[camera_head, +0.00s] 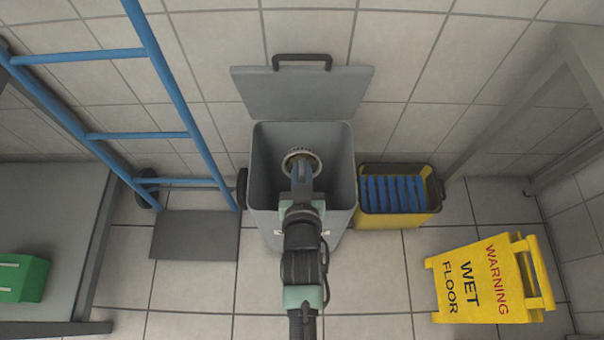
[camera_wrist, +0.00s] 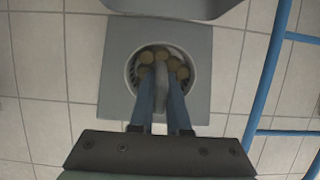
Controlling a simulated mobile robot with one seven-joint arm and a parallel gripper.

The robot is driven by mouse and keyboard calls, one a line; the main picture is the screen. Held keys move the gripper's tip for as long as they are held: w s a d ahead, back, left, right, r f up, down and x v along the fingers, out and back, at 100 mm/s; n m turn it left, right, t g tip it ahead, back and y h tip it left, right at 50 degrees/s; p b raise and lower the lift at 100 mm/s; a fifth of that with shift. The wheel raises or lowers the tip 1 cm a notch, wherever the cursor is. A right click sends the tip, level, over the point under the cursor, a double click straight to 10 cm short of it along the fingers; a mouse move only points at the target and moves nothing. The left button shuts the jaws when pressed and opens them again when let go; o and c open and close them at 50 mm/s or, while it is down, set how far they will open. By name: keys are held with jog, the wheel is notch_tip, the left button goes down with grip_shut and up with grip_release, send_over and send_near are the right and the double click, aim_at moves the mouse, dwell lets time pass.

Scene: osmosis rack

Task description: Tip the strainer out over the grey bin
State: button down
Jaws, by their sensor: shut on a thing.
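The strainer (camera_head: 288,160) is a pale round cup with a rim, seen over the opening of the grey bin (camera_head: 262,185). In the wrist view the strainer (camera_wrist: 129,74) holds several round tan pieces (camera_wrist: 162,53). My gripper (camera_head: 302,180) is above the bin, its blue fingers shut on the strainer's grey handle; the fingers (camera_wrist: 165,92) hide part of the cup in the wrist view. The bin's lid (camera_head: 305,93) stands open against the wall, with a dark handle at its top. The strainer's exact tilt and height above the bin are hard to tell.
A yellow bucket (camera_head: 395,217) with blue slats stands right of the bin. A yellow wet floor sign (camera_head: 480,282) is at the lower right. A blue ladder-like frame (camera_head: 190,110) with a grey plate is at the left. A green box (camera_head: 22,278) lies on a grey bench.

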aim_at(302, 166)
jog(key=shift+w+f+t+b, duration=0.4)
jog(key=shift+f+t+b, duration=0.5)
jog(key=shift+b, duration=2.25)
jog(key=shift+w+f+t+b, duration=0.4)
jog(key=shift+t+b, duration=0.75)
jog(key=shift+b, duration=2)
jog(key=shift+w+f+t+b, duration=0.35)
jog(key=shift+f+t+b, duration=0.55)
jog(key=shift+b, duration=2.25)
jog(key=shift+w+t+b, duration=0.1)
jog(key=shift+t+b, duration=0.35)
jog(key=shift+b, duration=0.4)
jog(key=shift+r+b, duration=0.2)
jog(key=shift+b, duration=0.3)
jog(key=shift+w+f, duration=0.1)
jog(key=shift+w, duration=0.05)
